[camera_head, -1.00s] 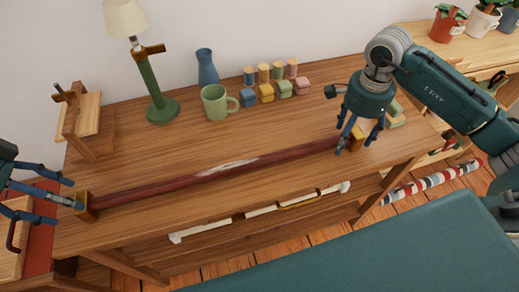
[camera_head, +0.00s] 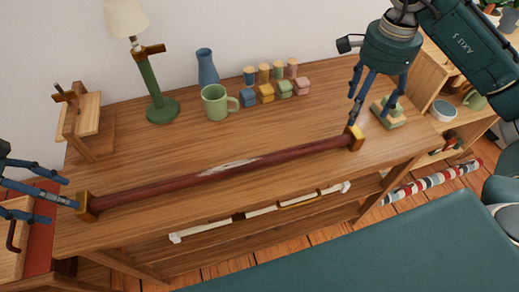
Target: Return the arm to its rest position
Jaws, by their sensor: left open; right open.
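My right gripper (camera_head: 378,97) is open and empty. It hangs fingers-down above the right end of the wooden table, over the brass end of a dark red bar. My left gripper (camera_head: 70,192) is at the left picture edge, partly cut off, with its fingers beside the bar's left end. It is open; whether a finger touches the end piece I cannot tell. The dark red bar (camera_head: 185,179) lies along the table's front, with a pale worn patch in its middle and a brass block at each end.
Behind the bar stand a green lamp (camera_head: 154,85), a blue vase (camera_head: 207,68), a green mug (camera_head: 215,102) and several small coloured blocks with pegs (camera_head: 266,93). A green and wooden block stack (camera_head: 388,112) stands right of the bar's end. A wooden shelf (camera_head: 459,88) is further right.

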